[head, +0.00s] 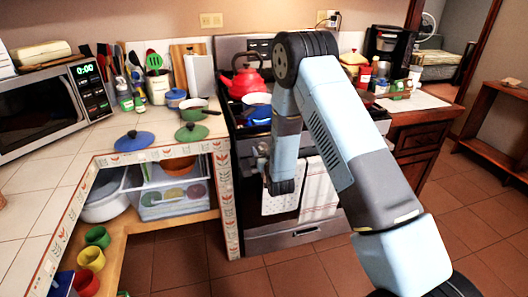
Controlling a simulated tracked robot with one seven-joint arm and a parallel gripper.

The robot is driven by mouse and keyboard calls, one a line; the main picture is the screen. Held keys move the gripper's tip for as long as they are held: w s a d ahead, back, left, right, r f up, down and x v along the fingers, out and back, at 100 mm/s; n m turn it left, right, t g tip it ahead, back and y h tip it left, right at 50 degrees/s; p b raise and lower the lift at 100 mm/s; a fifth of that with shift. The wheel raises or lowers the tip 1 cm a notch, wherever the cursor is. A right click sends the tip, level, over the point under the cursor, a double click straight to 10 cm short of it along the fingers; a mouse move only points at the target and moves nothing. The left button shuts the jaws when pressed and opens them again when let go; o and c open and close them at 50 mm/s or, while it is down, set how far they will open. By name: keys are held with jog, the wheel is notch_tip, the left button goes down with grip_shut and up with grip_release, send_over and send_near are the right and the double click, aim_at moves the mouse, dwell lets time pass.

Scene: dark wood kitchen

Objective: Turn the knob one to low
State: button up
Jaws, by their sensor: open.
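The stove (228,185) stands beyond the counter, with its front facing me. Its control knobs cannot be made out; my arm covers part of its upper front, so I cannot tell which knob is knob one or how it is set. My arm reaches up from the lower right and bends down in front of the stove. My gripper (263,168) shows small and partly hidden at the arm's lower end, close to the oven front and above the left towel. It appears empty and open. I cannot tell whether it touches the stove.
A red kettle (246,84) and a blue pot (257,107) sit on the stove. Towels (318,190) hang on the oven front. A counter (100,135) holds a green pan (197,110) and lids. Open tiled floor (185,262) lies before the stove.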

jog(key=shift+w, duration=0.2)
jog(key=c, duration=1.1)
jog(key=shift+o, duration=0.2)
